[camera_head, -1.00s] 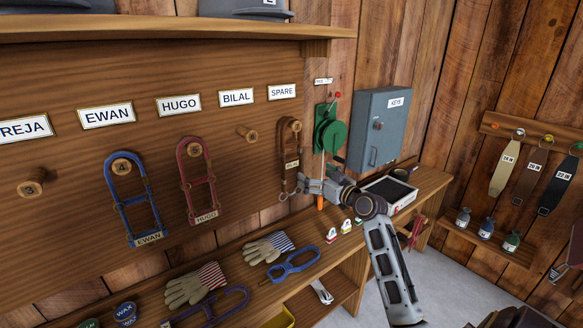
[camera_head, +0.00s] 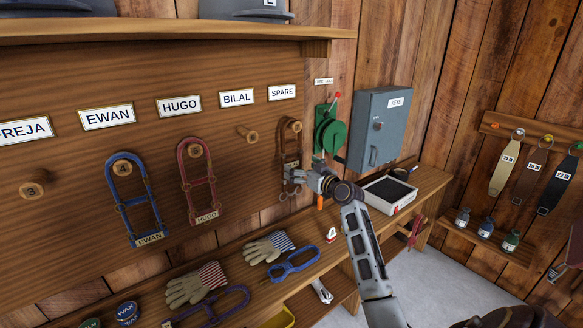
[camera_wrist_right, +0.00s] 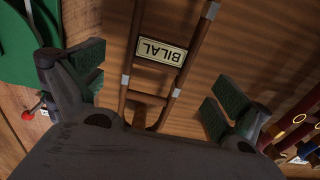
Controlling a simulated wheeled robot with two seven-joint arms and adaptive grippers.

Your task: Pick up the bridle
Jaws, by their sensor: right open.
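A brown bridle (camera_head: 290,146) hangs from the peg under the SPARE label. Its plate, upside down in the right wrist view, reads BILAL (camera_wrist_right: 161,52). My right gripper (camera_head: 296,181) is open at the lower part of this bridle. In the right wrist view the brown straps pass between the spread fingers (camera_wrist_right: 156,90), with no clear grip on them. A blue bridle (camera_head: 131,200) with an EWAN plate hangs under EWAN, and a red bridle (camera_head: 184,180) with a HUGO plate hangs under HUGO. My left gripper is not in view.
The BILAL peg (camera_head: 247,134) is empty. A green reel (camera_head: 328,134) and a grey key box (camera_head: 379,128) are close right of the brown bridle. The bench below holds gloves (camera_head: 190,288), a blue strap (camera_head: 292,264) and a tray (camera_head: 388,194).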

